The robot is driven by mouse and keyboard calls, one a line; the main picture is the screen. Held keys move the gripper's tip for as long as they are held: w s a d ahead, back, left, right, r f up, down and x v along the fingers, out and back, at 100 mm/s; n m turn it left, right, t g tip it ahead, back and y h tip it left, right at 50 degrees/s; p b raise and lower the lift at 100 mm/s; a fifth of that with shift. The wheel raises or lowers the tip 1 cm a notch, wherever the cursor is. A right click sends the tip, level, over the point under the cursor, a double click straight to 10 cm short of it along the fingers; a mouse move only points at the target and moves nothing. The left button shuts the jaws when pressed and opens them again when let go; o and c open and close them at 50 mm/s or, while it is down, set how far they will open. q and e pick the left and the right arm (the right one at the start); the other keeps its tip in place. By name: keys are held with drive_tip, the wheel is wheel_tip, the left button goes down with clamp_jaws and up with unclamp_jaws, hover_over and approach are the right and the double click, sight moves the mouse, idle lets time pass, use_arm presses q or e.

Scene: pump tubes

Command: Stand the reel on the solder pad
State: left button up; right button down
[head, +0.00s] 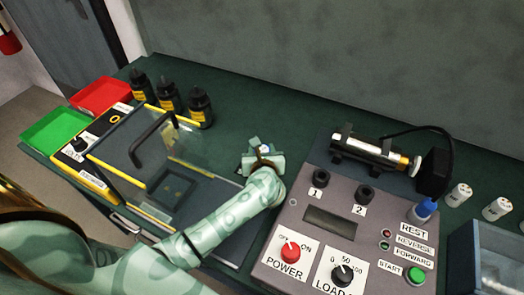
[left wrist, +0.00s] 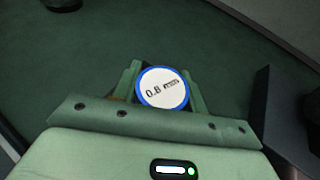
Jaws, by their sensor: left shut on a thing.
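The reel (left wrist: 162,88) shows in the left wrist view as a round thing with a white face, a blue rim and the print "0.8". My left gripper (left wrist: 163,92) is shut on it, with a green finger on each side. In the head view my left gripper (head: 264,160) is over the green bench, left of the grey control box, and only a small pale and blue bit of the reel (head: 266,148) shows. A flat grey plate (head: 222,213) lies partly behind my left arm; I cannot tell whether it is the solder pad. My right gripper is out of view.
A clear-lidded, yellow-edged case (head: 130,160) stands to the left. Bench behind the gripper is clear.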

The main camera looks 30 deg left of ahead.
use_arm(q)
drive_tip(key=o, duration=1.1)
drive_tip(key=shift+f, duration=0.1)
drive_tip(key=shift+o, duration=0.2)
drive_tip(key=shift+s+r, duration=0.1)
drive_tip(key=shift+r, duration=0.15)
drive_tip(key=p+v, duration=0.2)
drive_tip(key=v, duration=1)
drive_tip(key=shift+p, duration=0.35)
